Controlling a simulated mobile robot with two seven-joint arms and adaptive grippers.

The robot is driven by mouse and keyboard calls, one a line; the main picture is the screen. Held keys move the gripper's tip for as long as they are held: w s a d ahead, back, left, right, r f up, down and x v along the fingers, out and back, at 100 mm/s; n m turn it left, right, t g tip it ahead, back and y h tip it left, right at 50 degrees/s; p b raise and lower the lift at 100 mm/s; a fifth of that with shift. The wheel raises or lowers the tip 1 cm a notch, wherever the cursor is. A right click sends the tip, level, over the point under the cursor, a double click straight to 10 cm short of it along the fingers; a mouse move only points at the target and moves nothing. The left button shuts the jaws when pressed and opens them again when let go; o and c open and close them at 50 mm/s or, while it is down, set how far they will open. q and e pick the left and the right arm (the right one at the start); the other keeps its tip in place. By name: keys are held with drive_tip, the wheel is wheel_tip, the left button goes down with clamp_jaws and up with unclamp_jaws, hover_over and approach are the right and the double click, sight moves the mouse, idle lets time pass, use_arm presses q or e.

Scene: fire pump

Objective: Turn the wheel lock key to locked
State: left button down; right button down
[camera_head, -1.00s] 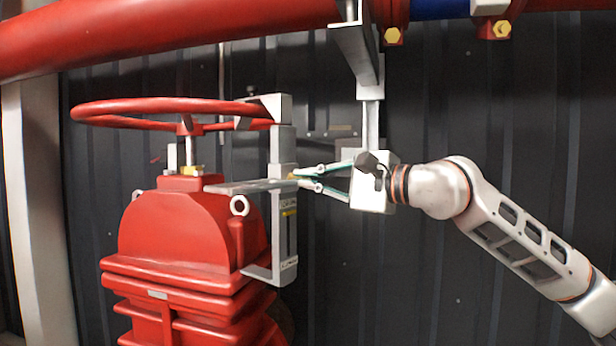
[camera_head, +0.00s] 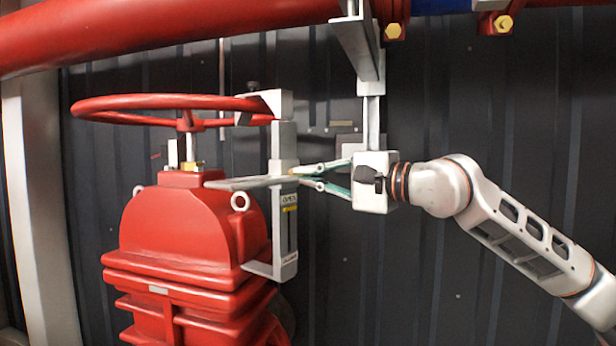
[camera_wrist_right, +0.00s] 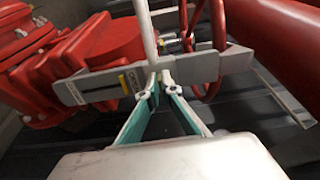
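The wheel lock is a grey bracket (camera_head: 283,225) mounted beside the red handwheel (camera_head: 165,103), with a yellow mark and lettering on its upright plate. It also shows in the right wrist view (camera_wrist_right: 98,86). A flat grey bar (camera_head: 238,184) runs left from it toward the valve. My right gripper (camera_head: 291,175) reaches in from the right. In the right wrist view the fingertips (camera_wrist_right: 160,78) meet at the plate. My left gripper is not in view.
The red valve body (camera_head: 185,235) stands below the handwheel. A thick red pipe (camera_head: 170,35) crosses above. A grey support post (camera_head: 371,120) hangs behind my right gripper. The dark corrugated wall (camera_head: 480,110) is behind, with open space below my right arm.

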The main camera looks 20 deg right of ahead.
drive_tip(key=c, duration=2.3)
unclamp_jaws()
drive_tip(key=v, duration=1.2)
